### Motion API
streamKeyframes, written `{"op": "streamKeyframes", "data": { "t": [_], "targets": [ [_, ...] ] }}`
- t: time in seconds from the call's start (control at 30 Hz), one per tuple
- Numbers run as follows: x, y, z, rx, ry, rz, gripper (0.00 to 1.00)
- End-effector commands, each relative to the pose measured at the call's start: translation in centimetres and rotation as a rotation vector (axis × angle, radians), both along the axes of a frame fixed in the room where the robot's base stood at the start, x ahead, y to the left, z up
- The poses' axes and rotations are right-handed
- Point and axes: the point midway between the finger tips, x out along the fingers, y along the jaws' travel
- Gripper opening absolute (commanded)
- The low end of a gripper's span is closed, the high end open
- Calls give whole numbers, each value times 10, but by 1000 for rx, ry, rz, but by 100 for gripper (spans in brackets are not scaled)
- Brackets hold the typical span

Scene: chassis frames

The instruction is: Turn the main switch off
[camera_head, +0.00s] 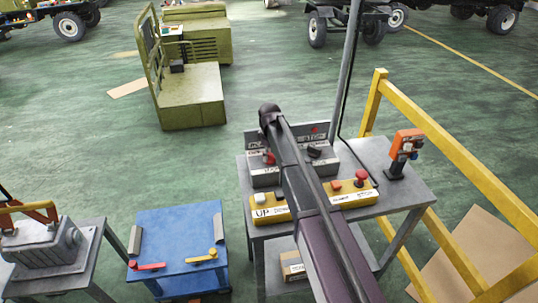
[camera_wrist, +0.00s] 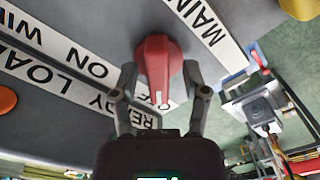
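The main switch is a red rotary knob (camera_wrist: 158,62) on a grey panel, in the middle of the wrist view. Its white-marked end points down in that picture, over a partly hidden label. White labels reading "MAIN" and "ON" lie around it. My gripper (camera_wrist: 160,78) has one finger on each side of the knob, apart, with small gaps seeming to show; contact is hard to tell. In the head view a red knob (camera_head: 269,158) shows on the left grey box (camera_head: 264,176), beside my arm. My fingertips are not visible there.
The control table (camera_head: 407,188) also holds yellow button boxes (camera_head: 355,194) and an orange device (camera_head: 406,144). A grey pole and yellow railing (camera_head: 455,160) stand close by. A blue cart (camera_head: 178,235) is at left. Green floor is open beyond.

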Motion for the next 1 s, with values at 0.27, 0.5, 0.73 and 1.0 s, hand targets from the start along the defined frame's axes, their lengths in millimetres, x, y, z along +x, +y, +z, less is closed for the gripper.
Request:
{"op": "streamKeyframes", "data": {
  "t": [0.27, 0.5, 0.73, 1.0],
  "targets": [
    [1, 0, 0, 0, -1, -1, 60],
    [-4, -6, 0, -1, -2, -17, 60],
    [-34, -43, 0, -1, -2, -144, 60],
    [-115, -126, 0, -2, -2, -478, 60]
  ]
}}
